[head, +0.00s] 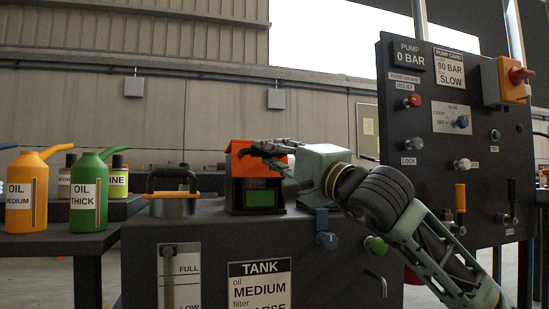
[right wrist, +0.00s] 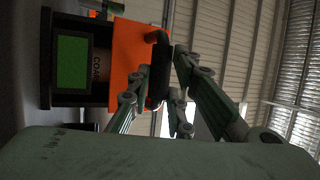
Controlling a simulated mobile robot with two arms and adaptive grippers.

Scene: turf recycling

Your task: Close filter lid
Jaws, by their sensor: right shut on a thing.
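The filter housing is a black box (head: 235,197) with a green panel (head: 263,198) on its front, standing on the tank. Its orange lid (head: 245,167) is at the top of the box, and I cannot tell whether it is fully down. The lid (right wrist: 124,50) and the green panel (right wrist: 72,63) also show in the right wrist view. A dark curved handle (right wrist: 160,37) stands out from the lid. My right gripper (head: 262,148) is shut on this handle; its fingers partly hide it. My left gripper is not in view.
The tank (head: 210,235) has a lidded filler (head: 172,205) left of the housing. An orange oil can (head: 27,190) and a green one (head: 89,193) stand at the left. The pump panel (head: 430,120), with knobs and levers, rises at the right behind my right arm.

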